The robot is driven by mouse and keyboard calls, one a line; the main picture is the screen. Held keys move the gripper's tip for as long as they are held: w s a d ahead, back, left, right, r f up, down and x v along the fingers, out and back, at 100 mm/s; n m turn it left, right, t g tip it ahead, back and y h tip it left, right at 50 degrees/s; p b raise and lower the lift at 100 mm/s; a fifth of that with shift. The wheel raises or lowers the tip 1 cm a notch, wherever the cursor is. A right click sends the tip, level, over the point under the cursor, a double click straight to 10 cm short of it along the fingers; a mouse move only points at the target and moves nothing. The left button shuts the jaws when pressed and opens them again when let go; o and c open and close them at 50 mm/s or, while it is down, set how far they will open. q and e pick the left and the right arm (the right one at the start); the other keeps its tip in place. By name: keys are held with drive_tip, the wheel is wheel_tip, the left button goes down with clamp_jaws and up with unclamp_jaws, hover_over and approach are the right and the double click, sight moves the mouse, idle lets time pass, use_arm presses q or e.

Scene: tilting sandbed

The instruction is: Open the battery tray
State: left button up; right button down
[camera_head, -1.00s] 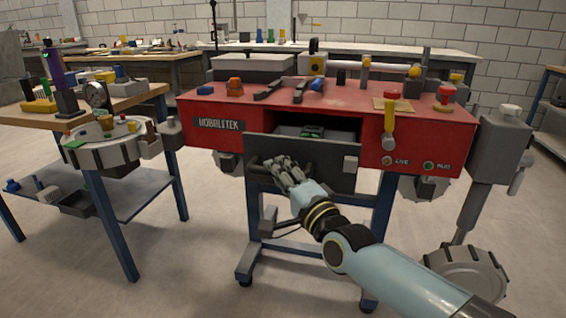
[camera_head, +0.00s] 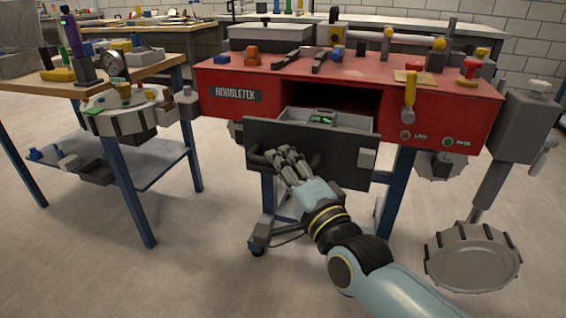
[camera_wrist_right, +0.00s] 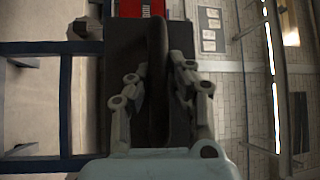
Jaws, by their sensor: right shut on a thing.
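The battery tray (camera_head: 352,119) is a grey drawer with a dark front panel (camera_head: 335,160), pulled out of the red bench body (camera_head: 300,80). Its inside shows, with a small green-marked item (camera_head: 321,119) in it. My right gripper (camera_head: 281,160) is shut on the dark handle bar (camera_head: 256,160) at the panel's left part. In the right wrist view the handle (camera_wrist_right: 157,85) runs between the two fingers, in front of the dark panel. My left gripper is in neither view.
A wooden side table (camera_head: 45,88) with a round grey fixture (camera_head: 125,115) stands at the left. Tools lie on the red top. A lever (camera_head: 409,95) and two buttons sit right of the tray opening. The floor in front is clear.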

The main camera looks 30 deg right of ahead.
drive_tip(key=c, duration=1.3)
unclamp_jaws()
drive_tip(key=shift+d+f, duration=0.1)
drive_tip(key=shift+f, duration=0.2)
drive_tip(key=shift+o, duration=0.5)
drive_tip(key=shift+r, duration=0.15)
drive_tip(key=shift+s, duration=0.15)
drive_tip(key=s+f, duration=0.1)
drive_tip(key=s, duration=1)
drive_tip(key=shift+s+a+f, duration=0.3)
drive_tip(key=shift+s+a, duration=0.05)
drive_tip(key=shift+a, duration=0.1)
